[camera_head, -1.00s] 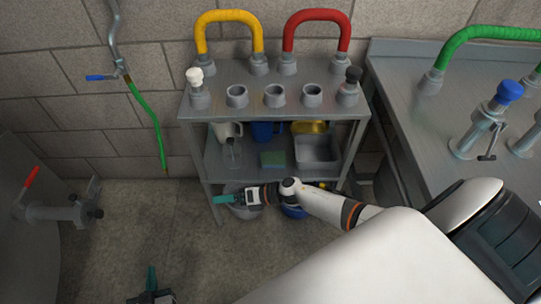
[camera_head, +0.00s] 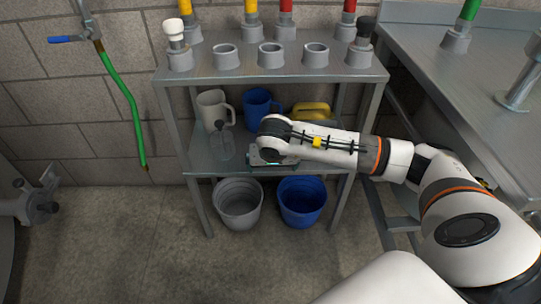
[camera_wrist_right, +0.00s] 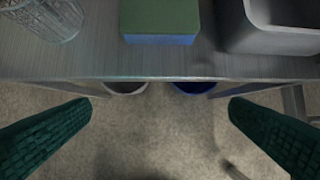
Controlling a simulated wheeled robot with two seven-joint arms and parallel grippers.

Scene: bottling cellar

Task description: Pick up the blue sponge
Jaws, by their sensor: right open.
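The sponge (camera_wrist_right: 160,22) is a block with a green top and a blue lower side. In the right wrist view it lies on the middle shelf near the front edge, at the top centre. My right gripper (camera_wrist_right: 160,108) is open and empty, with one teal finger on each side of the picture. Its fingers are in front of the shelf edge, apart from the sponge, which lies beyond and between them. In the head view my right forearm and wrist (camera_head: 275,150) cover the place of the sponge. My left gripper is out of view.
A grey bucket (camera_head: 238,204) and a blue bucket (camera_head: 302,202) stand below.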

